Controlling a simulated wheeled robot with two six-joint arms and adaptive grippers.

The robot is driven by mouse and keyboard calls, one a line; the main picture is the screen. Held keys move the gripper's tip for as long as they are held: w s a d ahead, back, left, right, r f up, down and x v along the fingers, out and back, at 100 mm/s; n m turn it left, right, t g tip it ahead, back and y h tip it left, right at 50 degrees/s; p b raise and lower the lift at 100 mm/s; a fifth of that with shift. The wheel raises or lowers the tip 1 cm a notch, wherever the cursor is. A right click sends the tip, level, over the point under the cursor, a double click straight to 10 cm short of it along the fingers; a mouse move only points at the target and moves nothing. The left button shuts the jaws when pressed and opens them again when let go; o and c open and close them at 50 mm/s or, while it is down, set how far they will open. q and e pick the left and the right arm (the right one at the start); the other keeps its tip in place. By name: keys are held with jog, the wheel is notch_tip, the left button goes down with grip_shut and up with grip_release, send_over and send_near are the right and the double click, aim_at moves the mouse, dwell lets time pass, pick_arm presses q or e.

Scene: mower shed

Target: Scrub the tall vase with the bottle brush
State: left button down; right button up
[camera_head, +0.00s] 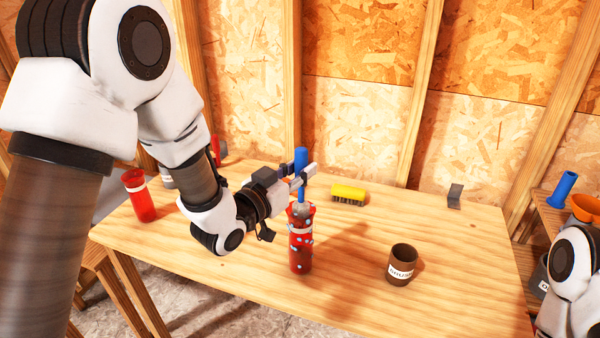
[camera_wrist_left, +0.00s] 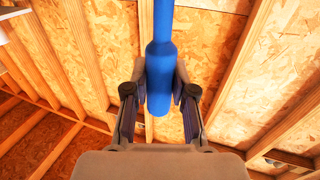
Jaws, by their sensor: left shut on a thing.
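The tall vase (camera_head: 301,255) is red with a pale band and light blue spots, and stands upright on the wooden table. The bottle brush (camera_head: 301,160) has a blue handle pointing up; its greyish head shows at the vase's mouth, and its lower end is hidden inside. My left gripper (camera_head: 309,175) is shut on the handle just above the vase. In the left wrist view the blue handle (camera_wrist_left: 160,75) stands between the two fingers. Part of my right arm shows at the lower right, but its gripper is out of view.
On the table (camera_head: 350,290) are a yellow scrubbing brush (camera_head: 348,194) behind the vase, a brown labelled cup (camera_head: 401,265) to the right, another red vase (camera_head: 139,196) at the left and a small grey block (camera_head: 455,195) at the back. A side shelf holds an orange funnel (camera_head: 586,207).

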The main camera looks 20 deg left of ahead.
aim_at(299, 188)
pick_arm(q)
jog(key=shift+w+f, duration=0.1)
jog(key=shift+f, duration=0.05)
notch_tip(299, 188, down, 4)
jog(key=b, duration=0.4)
jog(key=shift+f, duration=0.2)
notch_tip(299, 188, up, 5)
jog(key=p, duration=0.3)
jog(key=shift+f, duration=0.2)
